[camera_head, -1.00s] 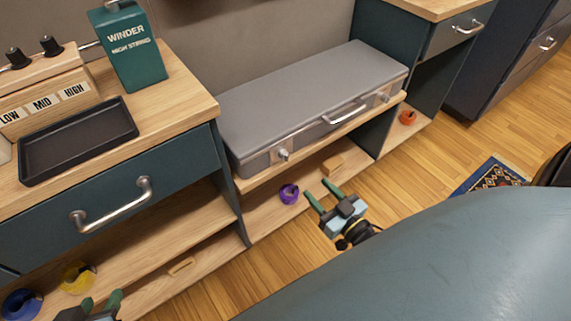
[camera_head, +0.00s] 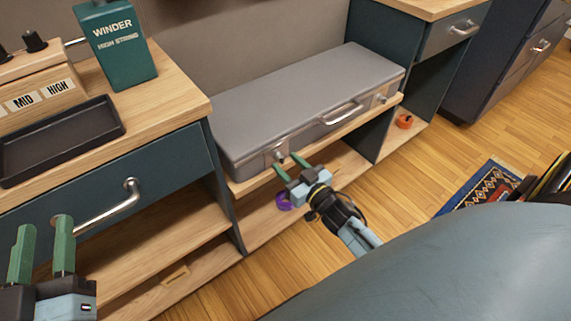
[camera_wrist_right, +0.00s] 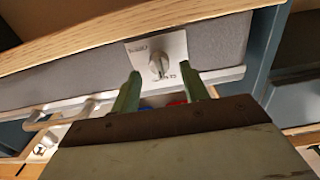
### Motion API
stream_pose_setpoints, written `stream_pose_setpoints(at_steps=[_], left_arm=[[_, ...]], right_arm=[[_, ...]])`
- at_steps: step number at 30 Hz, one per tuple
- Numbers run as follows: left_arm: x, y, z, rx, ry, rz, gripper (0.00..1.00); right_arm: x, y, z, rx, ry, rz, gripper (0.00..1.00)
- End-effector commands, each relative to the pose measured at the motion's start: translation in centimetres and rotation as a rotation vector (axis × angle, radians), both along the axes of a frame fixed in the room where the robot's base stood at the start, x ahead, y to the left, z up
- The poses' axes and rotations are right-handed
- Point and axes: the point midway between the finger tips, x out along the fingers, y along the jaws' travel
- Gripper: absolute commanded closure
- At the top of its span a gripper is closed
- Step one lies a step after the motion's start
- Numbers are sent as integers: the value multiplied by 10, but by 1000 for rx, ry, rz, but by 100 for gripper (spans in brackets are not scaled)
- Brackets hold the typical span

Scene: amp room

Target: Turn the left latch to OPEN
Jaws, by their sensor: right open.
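The grey case (camera_head: 300,95) lies closed on the middle shelf. Its left latch (camera_head: 279,156) is a small metal knob on a plate at the left of the front face. It also shows in the right wrist view (camera_wrist_right: 158,65), its knob about upright between printed labels too blurred to read. My right gripper (camera_head: 289,165) is open, its green fingers pointing at the left latch. In the wrist view its fingertips (camera_wrist_right: 160,82) lie either side of and just below the knob; contact cannot be told. My left gripper (camera_head: 42,225) is open and empty before the left drawer.
The case's handle (camera_head: 342,113) and right latch (camera_head: 381,98) are further right. A purple roll (camera_head: 284,201) sits on the lower shelf below my right gripper. The drawer handle (camera_head: 105,210) is close to my left gripper.

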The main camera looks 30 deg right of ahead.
Motion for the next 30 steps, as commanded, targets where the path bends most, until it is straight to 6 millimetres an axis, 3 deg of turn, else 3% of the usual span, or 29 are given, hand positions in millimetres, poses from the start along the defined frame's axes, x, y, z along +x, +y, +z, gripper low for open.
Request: stream_pose_setpoints(at_steps=[6,17,27,30], left_arm=[[-4,-2,18,-35,-109,-7,64],[-5,-2,22,-42,-133,-8,64],[-5,-2,22,-42,-132,-8,64],[-5,-2,22,-42,-132,-8,64]], right_arm=[[13,1,-1,0,0,1,55],[16,1,0,0,1,0,55],[15,1,0,0,0,0,98],[15,1,0,2,1,0,98]])
